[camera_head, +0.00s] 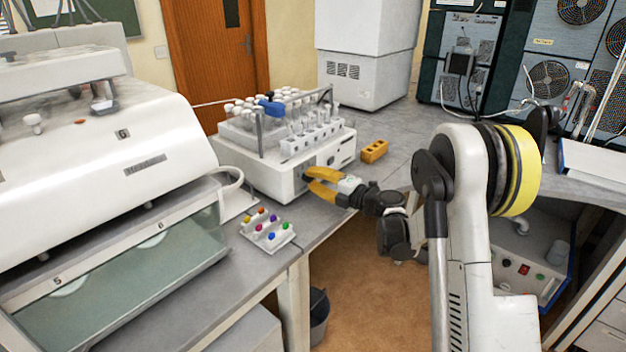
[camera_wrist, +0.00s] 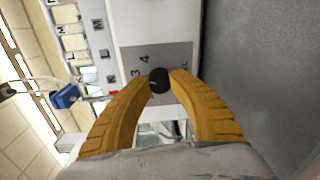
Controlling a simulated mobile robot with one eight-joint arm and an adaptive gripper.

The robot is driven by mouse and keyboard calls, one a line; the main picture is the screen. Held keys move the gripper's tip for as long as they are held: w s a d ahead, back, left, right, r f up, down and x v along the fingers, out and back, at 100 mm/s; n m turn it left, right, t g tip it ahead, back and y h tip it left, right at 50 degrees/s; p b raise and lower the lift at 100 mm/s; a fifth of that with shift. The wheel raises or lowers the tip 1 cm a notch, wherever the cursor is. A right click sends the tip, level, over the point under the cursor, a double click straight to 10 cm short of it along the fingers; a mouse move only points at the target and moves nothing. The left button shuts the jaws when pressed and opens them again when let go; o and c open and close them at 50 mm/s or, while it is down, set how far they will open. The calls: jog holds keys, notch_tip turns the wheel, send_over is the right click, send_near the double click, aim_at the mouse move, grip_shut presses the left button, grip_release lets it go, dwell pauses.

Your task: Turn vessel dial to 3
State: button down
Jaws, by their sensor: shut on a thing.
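The vessel dial (camera_wrist: 159,80) is a small black knob on a grey panel on the front of the white vessel machine (camera_head: 262,172). The numbers 3 and 4 show beside it in the wrist view; the other marks are partly hidden by my fingers. My gripper (camera_wrist: 160,86) has two yellow fingers shut on the dial, one on each side. In the head view my gripper (camera_head: 308,181) reaches the machine's front from the right, and its fingers hide most of the dial. Which number the dial points to is too small to tell.
A rack with several vials (camera_head: 310,135) and a blue part (camera_head: 271,108) stand on the machine. A yellow block (camera_head: 374,151) lies to its right on the bench. A small tray of coloured caps (camera_head: 267,232) sits in front. A large white machine (camera_head: 100,150) fills the left.

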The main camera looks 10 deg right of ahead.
jog(key=c, duration=1.1)
grip_release()
jog(key=f+v, duration=0.1)
jog(key=v, duration=1.1)
jog(key=shift+r, duration=0.45)
